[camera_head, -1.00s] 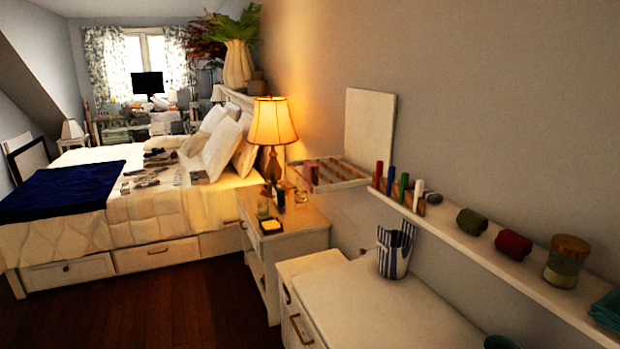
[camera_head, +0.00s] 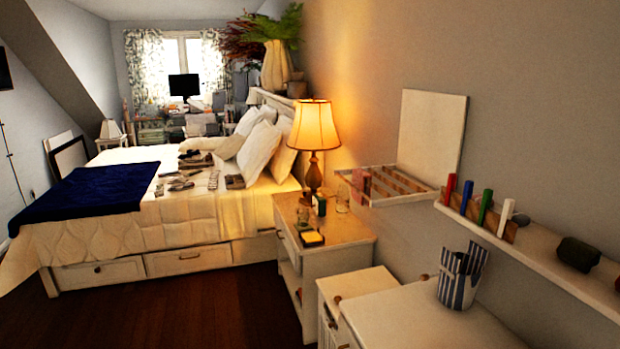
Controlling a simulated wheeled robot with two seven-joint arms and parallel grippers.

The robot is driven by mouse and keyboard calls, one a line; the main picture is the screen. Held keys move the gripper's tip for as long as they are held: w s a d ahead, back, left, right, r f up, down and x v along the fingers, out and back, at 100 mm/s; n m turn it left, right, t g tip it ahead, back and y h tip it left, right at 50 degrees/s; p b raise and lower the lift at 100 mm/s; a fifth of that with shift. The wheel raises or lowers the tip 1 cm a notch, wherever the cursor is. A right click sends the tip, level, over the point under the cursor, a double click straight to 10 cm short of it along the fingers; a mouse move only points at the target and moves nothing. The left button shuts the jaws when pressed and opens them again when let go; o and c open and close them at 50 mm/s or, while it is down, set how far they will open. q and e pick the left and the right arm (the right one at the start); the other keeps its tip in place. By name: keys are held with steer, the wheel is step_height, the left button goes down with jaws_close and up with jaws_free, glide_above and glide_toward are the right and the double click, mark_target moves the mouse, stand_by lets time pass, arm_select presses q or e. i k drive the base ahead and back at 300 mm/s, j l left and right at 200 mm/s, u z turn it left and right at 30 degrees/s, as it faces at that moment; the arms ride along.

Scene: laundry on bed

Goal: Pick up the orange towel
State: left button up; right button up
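I see no orange towel in the head view. The bed (camera_head: 135,240) stands at the left and middle, with a dark blue blanket (camera_head: 85,190) over its near left part. Several small grey and white items (camera_head: 190,175), too small to identify, lie on the bed in front of the pillows (camera_head: 258,150). Neither of my grippers is in view.
A nightstand (camera_head: 335,225) with a lit lamp (camera_head: 314,130) stands beside the bed. A white cabinet (camera_head: 420,318) at the front right carries a striped container (camera_head: 458,280). A wall shelf (camera_head: 560,248) runs along the right. The dark wooden floor (camera_head: 215,312) is clear at the front.

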mark_target(359, 176)
steer(key=i+j+u, duration=0.25)
steer(key=i, duration=0.65)
steer(key=i+j+u, duration=0.25)
steer(key=i, duration=0.7)
steer(key=l, duration=0.15)
